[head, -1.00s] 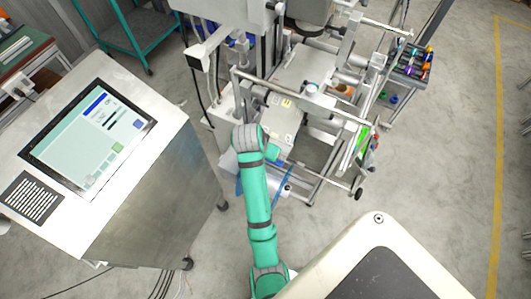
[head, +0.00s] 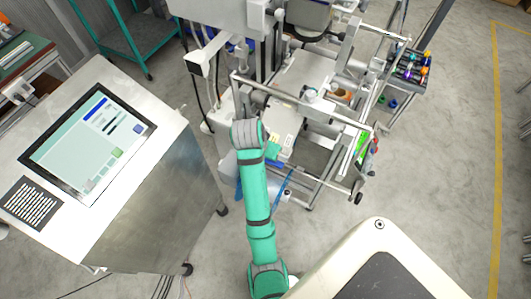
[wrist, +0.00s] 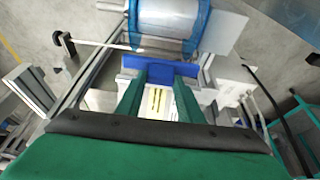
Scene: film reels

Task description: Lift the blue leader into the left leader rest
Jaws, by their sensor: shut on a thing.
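The blue leader (wrist: 160,67) shows in the wrist view as a flat blue bar across the fingertips of my gripper (wrist: 159,76). The two green fingers are shut on it. In the head view my gripper (head: 273,150) is beside the lower front of the machine, partly hidden by my arm. A bit of the blue leader (head: 275,163) shows just below it, and a thin blue strip (head: 283,182) hangs lower. In the wrist view a pale roll (wrist: 168,20) with blue film edges lies beyond the bar. I cannot pick out the left leader rest with certainty.
The grey machine (head: 300,75) with its metal rails (head: 325,180) surrounds my gripper closely. A console with a screen (head: 88,142) stands at the left. A rack of coloured spools (head: 410,68) is at the upper right.

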